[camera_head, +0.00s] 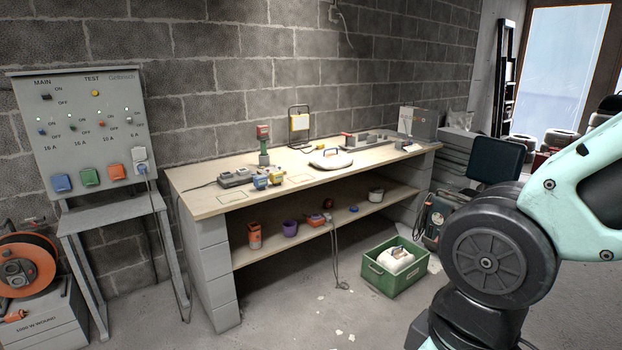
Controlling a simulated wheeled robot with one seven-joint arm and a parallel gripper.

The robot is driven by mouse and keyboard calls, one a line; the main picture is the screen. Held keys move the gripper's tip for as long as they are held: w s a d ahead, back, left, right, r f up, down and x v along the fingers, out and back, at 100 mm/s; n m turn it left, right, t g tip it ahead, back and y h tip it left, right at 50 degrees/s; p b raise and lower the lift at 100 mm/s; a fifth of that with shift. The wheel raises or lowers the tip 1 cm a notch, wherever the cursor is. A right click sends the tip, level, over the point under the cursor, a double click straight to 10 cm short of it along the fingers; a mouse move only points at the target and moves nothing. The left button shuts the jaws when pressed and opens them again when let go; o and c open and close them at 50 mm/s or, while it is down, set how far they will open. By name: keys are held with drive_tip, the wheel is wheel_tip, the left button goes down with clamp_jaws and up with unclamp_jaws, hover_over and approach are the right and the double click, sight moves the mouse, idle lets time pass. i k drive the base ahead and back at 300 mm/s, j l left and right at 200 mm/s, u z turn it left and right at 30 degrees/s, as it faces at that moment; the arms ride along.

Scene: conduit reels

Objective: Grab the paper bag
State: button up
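I cannot pick out a paper bag for certain. A pale, lumpy white object (396,261) with a dark mark on top sits in a green crate (378,281) on the floor in front of the workbench; it is too small to tell whether it is a bag. A grey-beige, boxy item (424,123) stands at the right end of the benchtop, also unclear. My arm fills the right side of the view, but my gripper is outside the frame.
The workbench (205,203) stands against a block wall, with tools on top and small pots on its lower shelf. A socket panel (85,150) and an orange cable reel (43,258) are at left. A dark green machine (436,220) stands right of the crate. Floor in front is mostly clear.

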sight(329, 161)
drive_tip(key=i, duration=4.15)
